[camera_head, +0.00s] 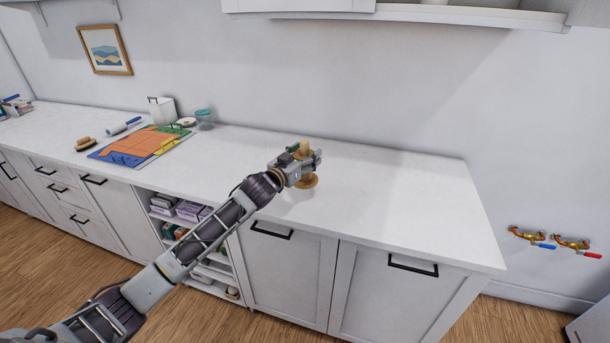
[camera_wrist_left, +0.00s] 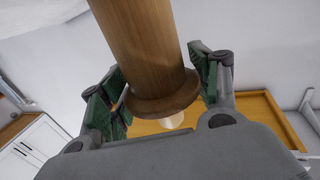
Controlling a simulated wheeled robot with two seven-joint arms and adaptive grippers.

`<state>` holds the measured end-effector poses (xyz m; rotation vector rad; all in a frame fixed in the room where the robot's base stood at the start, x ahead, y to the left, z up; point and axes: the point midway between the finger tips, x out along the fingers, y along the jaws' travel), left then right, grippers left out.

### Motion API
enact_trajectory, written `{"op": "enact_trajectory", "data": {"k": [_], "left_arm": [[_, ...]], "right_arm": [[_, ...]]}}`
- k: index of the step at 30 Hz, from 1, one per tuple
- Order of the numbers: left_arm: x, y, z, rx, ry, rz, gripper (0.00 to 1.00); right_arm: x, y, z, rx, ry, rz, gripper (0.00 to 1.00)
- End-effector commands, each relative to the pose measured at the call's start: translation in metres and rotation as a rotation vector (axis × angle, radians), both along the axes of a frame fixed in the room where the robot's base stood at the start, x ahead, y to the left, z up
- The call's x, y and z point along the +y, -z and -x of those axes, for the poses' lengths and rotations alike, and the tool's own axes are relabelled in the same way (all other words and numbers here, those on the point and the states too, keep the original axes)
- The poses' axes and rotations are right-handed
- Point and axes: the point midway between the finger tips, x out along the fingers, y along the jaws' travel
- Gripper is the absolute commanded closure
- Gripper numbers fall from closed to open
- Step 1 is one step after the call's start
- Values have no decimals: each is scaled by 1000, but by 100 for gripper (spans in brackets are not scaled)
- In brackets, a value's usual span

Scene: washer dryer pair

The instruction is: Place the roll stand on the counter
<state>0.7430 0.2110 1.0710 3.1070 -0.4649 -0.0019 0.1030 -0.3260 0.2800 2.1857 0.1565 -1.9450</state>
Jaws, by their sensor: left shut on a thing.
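The roll stand (camera_head: 306,181) is a wooden post with a round base, upright over the right half of the white counter (camera_head: 400,200). My left gripper (camera_head: 307,161) is shut on its post, hiding part of it. In the left wrist view the brown wooden post (camera_wrist_left: 145,45) and its flared collar lie between the green-padded fingers of the gripper (camera_wrist_left: 163,88). The base is very close to the countertop; I cannot tell whether it touches. My right gripper is not in view.
The counter is clear to the right of the stand. To the left lie a colourful board (camera_head: 140,146), a lint roller (camera_head: 123,126), a brush (camera_head: 85,144), a white canister (camera_head: 162,110) and a teal-lidded jar (camera_head: 204,119). A shelf (camera_head: 420,12) hangs above.

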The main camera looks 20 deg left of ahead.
Motion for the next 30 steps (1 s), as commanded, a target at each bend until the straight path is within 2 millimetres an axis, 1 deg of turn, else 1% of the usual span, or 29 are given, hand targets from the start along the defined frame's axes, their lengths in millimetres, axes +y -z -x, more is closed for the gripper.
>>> {"op": "enact_trajectory", "data": {"k": [1, 3, 6, 17, 20, 30], "left_arm": [[0, 7, 0, 2, 0, 2, 73], [0, 14, 0, -1, 0, 1, 73], [0, 20, 0, -2, 0, 2, 73], [0, 22, 0, -3, 0, 1, 73], [0, 26, 0, -2, 0, 2, 73], [0, 57, 0, -1, -1, 0, 73]], "right_arm": [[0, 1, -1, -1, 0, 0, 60], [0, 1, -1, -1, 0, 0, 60], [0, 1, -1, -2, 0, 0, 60], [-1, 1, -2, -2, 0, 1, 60], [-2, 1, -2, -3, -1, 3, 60], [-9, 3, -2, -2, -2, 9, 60]]}}
